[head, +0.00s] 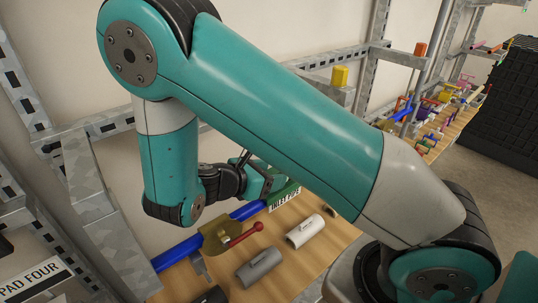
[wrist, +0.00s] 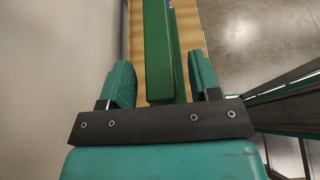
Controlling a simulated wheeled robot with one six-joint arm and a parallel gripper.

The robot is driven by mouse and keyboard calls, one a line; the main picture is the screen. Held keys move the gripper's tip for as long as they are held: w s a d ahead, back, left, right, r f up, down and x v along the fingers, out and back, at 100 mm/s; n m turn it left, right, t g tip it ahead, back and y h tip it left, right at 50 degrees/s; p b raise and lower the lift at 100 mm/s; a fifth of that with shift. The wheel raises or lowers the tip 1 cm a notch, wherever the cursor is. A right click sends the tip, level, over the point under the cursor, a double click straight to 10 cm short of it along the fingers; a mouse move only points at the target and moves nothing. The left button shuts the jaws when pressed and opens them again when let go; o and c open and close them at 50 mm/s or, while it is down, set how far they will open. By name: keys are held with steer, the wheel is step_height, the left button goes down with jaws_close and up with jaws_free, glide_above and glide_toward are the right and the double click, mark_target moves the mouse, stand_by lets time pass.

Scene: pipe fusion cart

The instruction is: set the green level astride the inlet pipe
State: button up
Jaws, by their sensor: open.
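The green level (wrist: 160,50) runs lengthwise between the two fingers of my gripper (wrist: 161,75) in the wrist view. The fingers are open, with a gap on each side of the level. In the head view my gripper (head: 262,180) is at the level (head: 286,190), above the far part of the blue inlet pipe (head: 181,251). The level is partly hidden behind my arm and a white "INLET PIPE" label. It appears to lie along the pipe's line; I cannot tell whether it touches the pipe.
A brass-coloured valve (head: 216,237) with a red lever (head: 245,235) sits on the pipe. A grey half-shell (head: 259,268) and a white one (head: 305,232) lie on the wooden bench (head: 226,270). A grey metal frame (head: 98,205) stands at the left. My arm hides much of the bench.

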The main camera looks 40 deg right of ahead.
step_height(320, 180, up, 20)
steer(key=p, duration=0.2)
steer(key=shift+f, duration=0.1)
steer(key=s+a+f+m+y+b, duration=0.2)
steer(key=f+m+y, duration=0.1)
steer(key=f+y, duration=0.2)
steer(key=s+a+f+m+y+b, duration=0.2)
steer(key=a+f+m+y+b, duration=0.1)
steer(key=f+y, duration=0.15)
steer(key=s+a+m+y+b, duration=0.3)
steer(key=s+a+m+y, duration=0.2)
steer(key=s+a+y, duration=0.3)
steer(key=s+a, duration=0.3)
steer(key=s, duration=0.1)
steer(key=shift+a+f, duration=0.15)
steer(key=shift+a, duration=0.25)
stand_by(1.0)
